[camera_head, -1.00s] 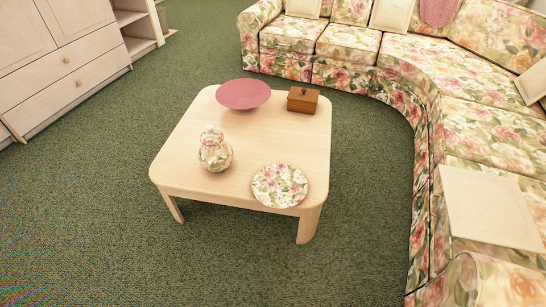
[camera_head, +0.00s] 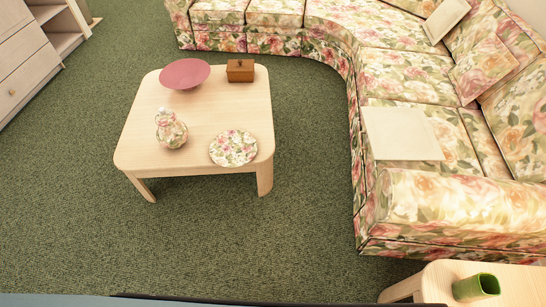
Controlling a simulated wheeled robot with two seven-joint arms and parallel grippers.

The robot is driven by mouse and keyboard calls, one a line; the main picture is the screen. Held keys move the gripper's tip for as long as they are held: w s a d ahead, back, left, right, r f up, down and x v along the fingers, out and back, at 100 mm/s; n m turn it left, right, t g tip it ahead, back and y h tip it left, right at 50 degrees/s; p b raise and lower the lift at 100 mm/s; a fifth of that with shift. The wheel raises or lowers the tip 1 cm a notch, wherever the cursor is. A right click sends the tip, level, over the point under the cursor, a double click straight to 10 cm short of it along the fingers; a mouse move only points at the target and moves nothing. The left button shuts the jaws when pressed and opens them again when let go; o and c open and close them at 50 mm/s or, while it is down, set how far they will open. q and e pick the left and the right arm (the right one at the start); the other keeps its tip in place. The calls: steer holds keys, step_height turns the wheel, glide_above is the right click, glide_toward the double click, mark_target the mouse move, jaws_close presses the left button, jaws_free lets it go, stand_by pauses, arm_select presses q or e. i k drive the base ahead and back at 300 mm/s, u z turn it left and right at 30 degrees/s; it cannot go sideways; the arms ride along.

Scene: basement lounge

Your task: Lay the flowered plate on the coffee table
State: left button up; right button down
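The flowered plate (camera_head: 233,148) lies flat on the coffee table (camera_head: 205,108), near its front right corner. The table is pale wood with rounded corners. Neither of my grippers shows in the head view.
A flowered sectional sofa (camera_head: 405,75) curves along the back and right, with a cream cushion (camera_head: 402,133) on it. A side table (camera_head: 520,285) with a green cup (camera_head: 476,288) stands at the bottom right. A cabinet (camera_head: 20,55) is at the left. Green carpet (camera_head: 220,240) in front is clear.

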mark_target(230, 148)
steer(key=z, duration=0.5)
steer(key=i, duration=0.7)
steer(key=u, duration=0.9)
steer(key=i, duration=1.2)
steer(key=u, duration=1.15)
